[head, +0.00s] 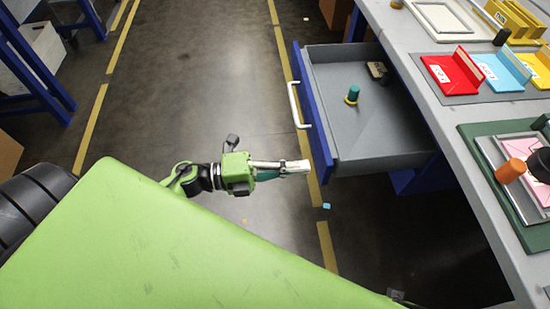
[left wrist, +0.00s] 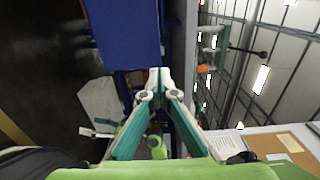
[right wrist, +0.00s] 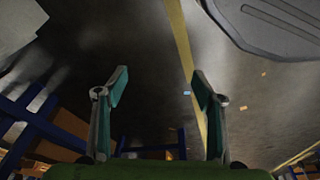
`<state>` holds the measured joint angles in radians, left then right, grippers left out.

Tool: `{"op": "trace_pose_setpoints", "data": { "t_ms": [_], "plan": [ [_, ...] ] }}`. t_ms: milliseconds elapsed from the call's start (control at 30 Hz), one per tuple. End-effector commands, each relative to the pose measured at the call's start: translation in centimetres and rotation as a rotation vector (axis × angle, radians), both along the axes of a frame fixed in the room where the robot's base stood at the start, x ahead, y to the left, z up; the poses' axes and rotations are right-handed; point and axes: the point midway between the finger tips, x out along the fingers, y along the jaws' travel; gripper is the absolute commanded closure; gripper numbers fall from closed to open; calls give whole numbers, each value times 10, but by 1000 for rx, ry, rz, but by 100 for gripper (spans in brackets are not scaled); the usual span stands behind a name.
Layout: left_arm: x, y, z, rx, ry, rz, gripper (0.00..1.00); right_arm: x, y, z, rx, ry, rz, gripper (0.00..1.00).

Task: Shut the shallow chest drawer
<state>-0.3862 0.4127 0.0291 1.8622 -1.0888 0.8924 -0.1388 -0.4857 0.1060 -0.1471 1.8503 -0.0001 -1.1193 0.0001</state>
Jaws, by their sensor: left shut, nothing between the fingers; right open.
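The shallow chest drawer (head: 375,142) is pulled out from under the grey workbench at the right. It has a blue front (head: 312,120) and a white bar handle (head: 298,104). Inside lie a teal-and-yellow piece (head: 352,95) and a small dark item (head: 377,71). My left gripper (head: 306,166) is shut and empty beside the near end of the blue front, below the handle in the picture; I cannot tell whether it touches. In the left wrist view its closed fingertips (left wrist: 159,74) are near a blue panel (left wrist: 122,32). My right gripper (right wrist: 160,74) is open and empty over the floor.
The workbench top (head: 420,100) holds red (head: 453,70), blue and yellow holders, and a green board (head: 480,130) with an orange cylinder (head: 510,171). The dark floor (head: 210,80) left of the drawer is clear apart from tape lines and small scraps.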

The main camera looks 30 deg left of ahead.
Motion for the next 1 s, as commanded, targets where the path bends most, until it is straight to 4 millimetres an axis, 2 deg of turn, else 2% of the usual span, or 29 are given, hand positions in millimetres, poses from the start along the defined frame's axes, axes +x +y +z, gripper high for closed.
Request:
{"op": "trace_pose_setpoints", "data": {
  "t_ms": [100, 233, 767, 900, 1000],
  "plan": [
    [11, -16, 1, -2, -1, 2, 100, 0, 0, 0, 0, 0, 0, 38],
    [18, -26, 0, -1, 0, 1, 100, 0, 0, 0, 0, 0, 0, 38],
    [22, -32, 0, 0, 1, 1, 100, 0, 0, 1, 1, 0, 1, 38],
    [27, -39, 0, -1, 2, 0, 100, 1, 1, 2, 2, -6, 1, 38],
    [34, -50, 2, -1, 0, 0, 100, -5, -2, -16, -4, 13, 1, 38]
  ]
}}
